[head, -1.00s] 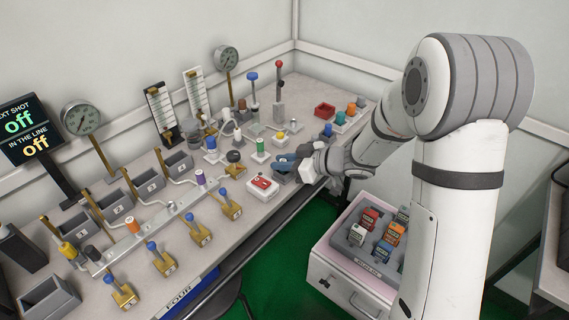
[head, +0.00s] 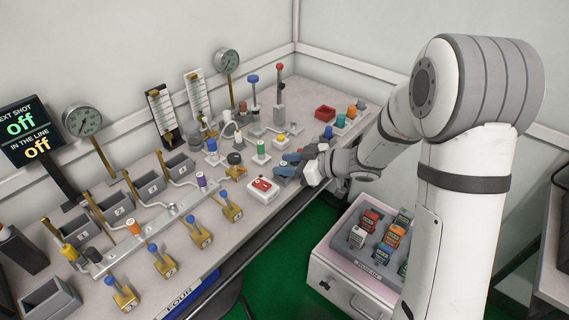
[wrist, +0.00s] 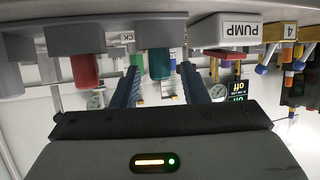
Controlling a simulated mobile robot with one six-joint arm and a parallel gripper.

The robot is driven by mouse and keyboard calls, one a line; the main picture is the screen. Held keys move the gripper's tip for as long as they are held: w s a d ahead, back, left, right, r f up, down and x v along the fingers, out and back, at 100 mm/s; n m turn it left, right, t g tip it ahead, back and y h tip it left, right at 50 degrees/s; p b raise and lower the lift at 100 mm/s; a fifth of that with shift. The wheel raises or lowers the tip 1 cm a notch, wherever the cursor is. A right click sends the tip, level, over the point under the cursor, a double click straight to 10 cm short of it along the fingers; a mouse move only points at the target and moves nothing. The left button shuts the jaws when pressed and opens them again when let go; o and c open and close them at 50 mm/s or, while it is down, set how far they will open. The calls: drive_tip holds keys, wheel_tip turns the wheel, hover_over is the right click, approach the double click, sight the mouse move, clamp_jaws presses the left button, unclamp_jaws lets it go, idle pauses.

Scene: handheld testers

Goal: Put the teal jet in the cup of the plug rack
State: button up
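The wrist view is upside down. In it a teal jet (wrist: 160,64) stands in a grey base (wrist: 160,30), between the two blue fingers of my gripper (wrist: 160,76). The fingers are apart, with a gap on each side of the jet; I cannot tell whether they reach around it. In the head view my gripper (head: 289,163) is low over the bench's front edge, right of the pump box, and hides what is between its fingers. A teal cylinder (head: 340,120) also shows in the back-right row. A label ending in "CK" is partly hidden, so I cannot identify the plug rack surely.
A red cylinder (wrist: 85,70) in a grey base is beside the teal jet in the wrist view. The white pump box (head: 263,190) with its red top is left of my gripper. Brass valves (head: 230,208) line the front edge. An open drawer (head: 363,262) of small boxes is below.

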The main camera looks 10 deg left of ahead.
drive_tip(key=p+v, duration=0.1)
drive_tip(key=v, duration=0.9)
drive_tip(key=shift+d+p, duration=0.4)
drive_tip(key=shift+s+r, duration=0.1)
